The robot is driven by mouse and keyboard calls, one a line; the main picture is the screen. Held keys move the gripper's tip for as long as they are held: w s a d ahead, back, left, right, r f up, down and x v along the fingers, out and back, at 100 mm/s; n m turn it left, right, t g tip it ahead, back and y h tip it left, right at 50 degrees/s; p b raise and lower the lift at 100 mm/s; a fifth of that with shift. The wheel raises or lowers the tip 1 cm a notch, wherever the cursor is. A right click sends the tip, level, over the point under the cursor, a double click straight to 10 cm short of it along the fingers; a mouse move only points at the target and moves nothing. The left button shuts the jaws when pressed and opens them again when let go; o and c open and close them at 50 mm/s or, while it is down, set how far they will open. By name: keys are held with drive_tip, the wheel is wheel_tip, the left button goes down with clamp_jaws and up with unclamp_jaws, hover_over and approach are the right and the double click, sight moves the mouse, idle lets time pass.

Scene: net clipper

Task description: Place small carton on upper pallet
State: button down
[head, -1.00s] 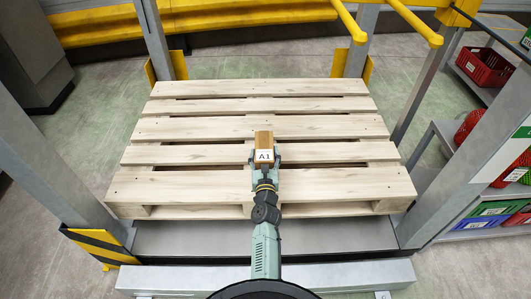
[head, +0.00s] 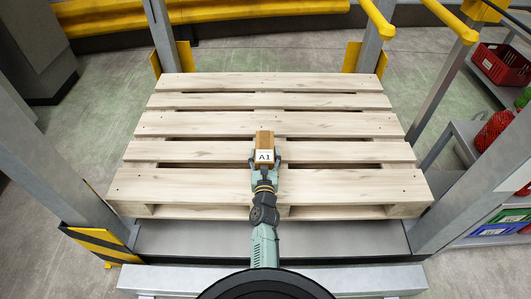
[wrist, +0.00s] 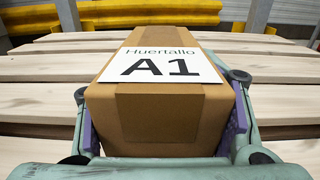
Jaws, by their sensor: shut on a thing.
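The small carton (head: 264,142) is brown with a white label reading A1. My gripper (head: 265,160) is shut on it, with a finger on each side. In the wrist view the carton (wrist: 165,115) fills the middle, and its label reads "Huertallo A1". The gripper fingers (wrist: 162,135) press its left and right sides. The wooden pallet (head: 270,187) has pale slats with gaps between them. The carton is over the pallet's middle slats; I cannot tell whether its underside touches them.
Grey posts stand at the pallet's left (head: 50,150) and right (head: 475,170). Yellow rails (head: 425,18) run at the back right. A red crate (head: 501,64) and shelves with bins are at the right. The slats around the carton are bare.

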drive_tip(key=shift+r, duration=0.15)
drive_tip(key=shift+c, duration=1.9)
unclamp_jaws()
